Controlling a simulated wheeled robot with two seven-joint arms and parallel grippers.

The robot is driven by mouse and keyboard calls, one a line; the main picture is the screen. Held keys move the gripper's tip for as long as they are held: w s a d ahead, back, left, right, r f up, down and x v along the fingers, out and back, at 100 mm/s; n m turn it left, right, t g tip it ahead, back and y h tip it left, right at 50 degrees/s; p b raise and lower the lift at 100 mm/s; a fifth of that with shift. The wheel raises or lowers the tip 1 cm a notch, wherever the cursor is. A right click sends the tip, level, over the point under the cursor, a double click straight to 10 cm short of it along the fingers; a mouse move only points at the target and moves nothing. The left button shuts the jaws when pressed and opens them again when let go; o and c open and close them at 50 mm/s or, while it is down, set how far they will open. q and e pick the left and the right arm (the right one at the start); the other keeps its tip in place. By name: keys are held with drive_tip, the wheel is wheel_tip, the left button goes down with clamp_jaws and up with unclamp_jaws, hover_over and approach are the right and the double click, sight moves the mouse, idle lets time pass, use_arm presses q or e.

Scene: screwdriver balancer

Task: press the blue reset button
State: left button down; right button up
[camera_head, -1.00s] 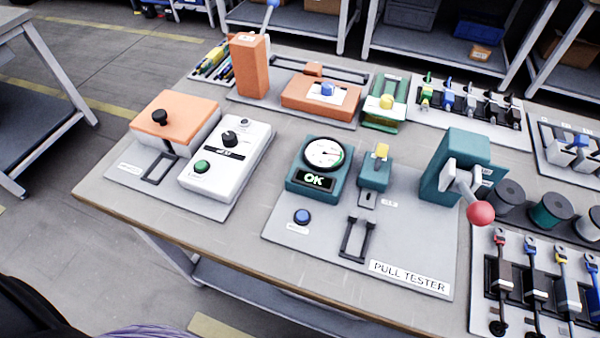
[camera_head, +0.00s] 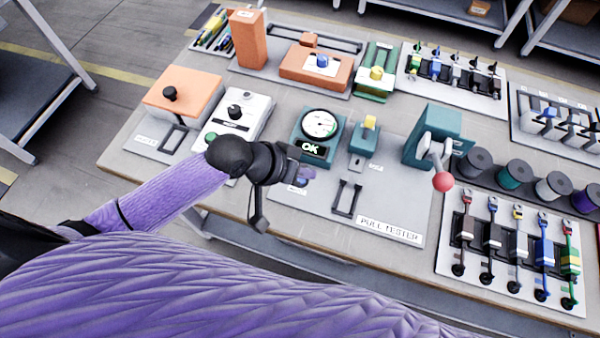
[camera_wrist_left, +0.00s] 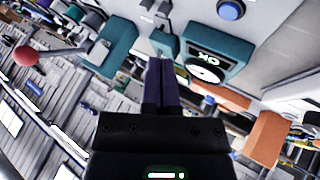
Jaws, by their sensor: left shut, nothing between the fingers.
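The blue reset button (camera_wrist_left: 230,10) shows at the top edge of the left wrist view, on the pale base plate beside the teal gauge box. In the head view my left gripper (camera_head: 305,174) covers the button's spot, and I cannot tell the button from the purple fingers. The gauge box (camera_head: 318,135) reads OK and stands just behind the gripper. In the left wrist view the gripper (camera_wrist_left: 160,62) has its fingers together and empty, with the button up and right of the fingertips, apart from them in the picture. My right gripper is not in view.
A lever with a red ball (camera_head: 442,181) stands to the right on the pull tester. The white box (camera_head: 238,112) is partly behind my left arm.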

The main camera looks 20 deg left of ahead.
use_arm(q)
drive_tip(key=shift+n+t, duration=0.4)
drive_tip(key=shift+n, duration=0.4)
drive_tip(key=w+a, duration=0.2)
drive_tip(key=w, duration=0.1)
drive_tip(key=shift+w+a+r, duration=0.2)
drive_tip(key=shift+r, duration=0.15)
wheel_tip(320, 180, down, 8)
drive_tip(key=b, duration=0.8)
drive_tip(key=shift+r, duration=0.2)
drive_tip(key=shift+f+b, duration=0.35)
drive_tip(key=shift+f, duration=0.25)
